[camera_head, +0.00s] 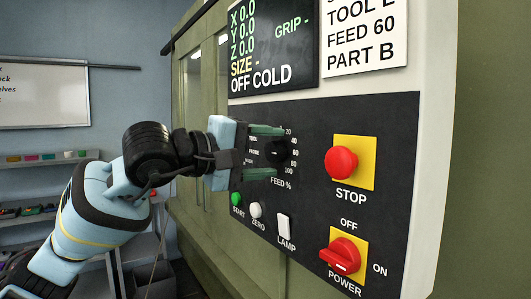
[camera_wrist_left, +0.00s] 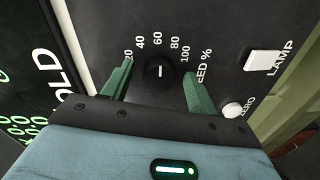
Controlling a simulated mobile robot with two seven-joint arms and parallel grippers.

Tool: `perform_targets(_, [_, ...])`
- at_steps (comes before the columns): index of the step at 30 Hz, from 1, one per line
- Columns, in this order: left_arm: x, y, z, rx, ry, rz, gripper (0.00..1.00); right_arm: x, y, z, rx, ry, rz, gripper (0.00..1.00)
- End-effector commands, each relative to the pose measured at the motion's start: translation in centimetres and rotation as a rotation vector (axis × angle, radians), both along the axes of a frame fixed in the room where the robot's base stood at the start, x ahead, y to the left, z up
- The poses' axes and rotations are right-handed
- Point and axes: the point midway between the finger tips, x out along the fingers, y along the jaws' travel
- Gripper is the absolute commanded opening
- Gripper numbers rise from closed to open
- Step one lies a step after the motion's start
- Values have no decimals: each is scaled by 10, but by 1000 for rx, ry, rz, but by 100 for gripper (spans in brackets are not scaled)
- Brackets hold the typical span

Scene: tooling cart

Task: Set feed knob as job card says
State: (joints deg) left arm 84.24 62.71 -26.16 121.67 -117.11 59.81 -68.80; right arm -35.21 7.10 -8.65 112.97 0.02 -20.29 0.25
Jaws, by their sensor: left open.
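The black feed knob (camera_head: 279,152) sits on the dark control panel, above the label FEED %. In the left wrist view the knob (camera_wrist_left: 160,72) has a short white mark that lines up with the 60 on its scale of 20 to 100. My left gripper (camera_head: 264,152) is open in front of the panel. Its green fingers stand on either side of the knob, apart from it. I cannot tell how far the fingertips are from the panel. The job card (camera_head: 363,35) reads FEED 60 and PART B; its top line is partly cut off.
Near the knob are a green START button (camera_head: 237,199), a white ZERO button (camera_head: 255,210) and a LAMP switch (camera_head: 284,225). To the right are the red STOP button (camera_head: 341,161) and the red POWER switch (camera_head: 341,256). The display (camera_head: 272,45) reads OFF COLD.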

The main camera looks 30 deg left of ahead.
Motion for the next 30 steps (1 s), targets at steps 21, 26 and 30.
perform_targets(21, [-64, 28, 2, 0, 3, 3, 59, -19, 5, -23, 12, 56, -11, 36])
perform_targets(26, [-71, 30, 4, 0, 1, 0, 59, -18, 6, -24, 14, 55, -11, 36])
perform_targets(30, [-72, 30, 5, 0, 0, 0, 59, -16, 6, -23, 14, 51, -11, 36])
